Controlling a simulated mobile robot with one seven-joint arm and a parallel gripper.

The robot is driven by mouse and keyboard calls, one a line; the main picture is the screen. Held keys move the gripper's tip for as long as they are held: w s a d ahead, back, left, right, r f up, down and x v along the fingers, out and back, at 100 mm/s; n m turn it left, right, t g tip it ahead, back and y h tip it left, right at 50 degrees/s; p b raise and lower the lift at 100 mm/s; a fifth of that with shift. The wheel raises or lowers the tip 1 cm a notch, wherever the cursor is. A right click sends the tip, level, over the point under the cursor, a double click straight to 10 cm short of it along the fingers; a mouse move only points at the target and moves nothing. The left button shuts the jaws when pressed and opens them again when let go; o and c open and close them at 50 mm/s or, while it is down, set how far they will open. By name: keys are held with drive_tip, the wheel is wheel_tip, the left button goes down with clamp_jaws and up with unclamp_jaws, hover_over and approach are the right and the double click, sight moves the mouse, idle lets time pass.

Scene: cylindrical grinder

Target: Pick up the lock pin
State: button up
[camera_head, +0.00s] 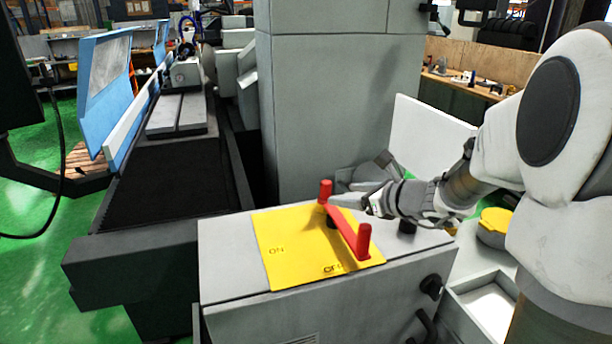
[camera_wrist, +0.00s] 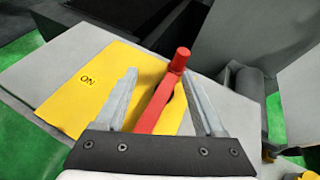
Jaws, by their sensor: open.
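A red bar (camera_head: 346,231) lies across the yellow ON/OFF plate (camera_head: 284,247) on a grey cabinet. A red upright cylinder stands at its far end (camera_head: 325,191) and another at its near end (camera_head: 364,241). I cannot tell for certain which red part is the lock pin. My gripper (camera_head: 345,203) is open beside the far red cylinder. In the wrist view, the open fingers of my gripper (camera_wrist: 160,75) are on either side of the red bar (camera_wrist: 158,104), with a red cylinder (camera_wrist: 179,60) just beyond the tips. Nothing is held.
The grey cabinet (camera_head: 225,265) carries the plate, with a tall grey column (camera_head: 325,100) close behind it. The grinder bed (camera_head: 176,115) with blue guards (camera_head: 103,75) is at left. A yellow-lidded container (camera_head: 495,220) and a white tray (camera_head: 487,308) are at right.

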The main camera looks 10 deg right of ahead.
sight(326, 187)
drive_tip(key=w+f, duration=0.1)
drive_tip(key=w, duration=0.2)
drive_tip(key=w+a+f+m, duration=0.1)
drive_tip(key=w+f, duration=0.1)
drive_tip(key=w, duration=0.2)
drive_tip(key=w+a+f+m+h, duration=0.1)
drive_tip(key=w+f, duration=0.1)
drive_tip(key=w, duration=0.2)
drive_tip(key=shift+t, duration=0.3)
drive_tip(key=shift+d+x, duration=0.15)
drive_tip(key=shift+x, duration=1.35)
drive_tip(key=shift+d+x, duration=0.15)
drive_tip(key=shift+x, duration=1.4)
drive_tip(key=shift+w+r, duration=0.1)
drive_tip(key=shift+w, duration=0.1)
drive_tip(key=shift+c, duration=0.2)
clamp_jaws()
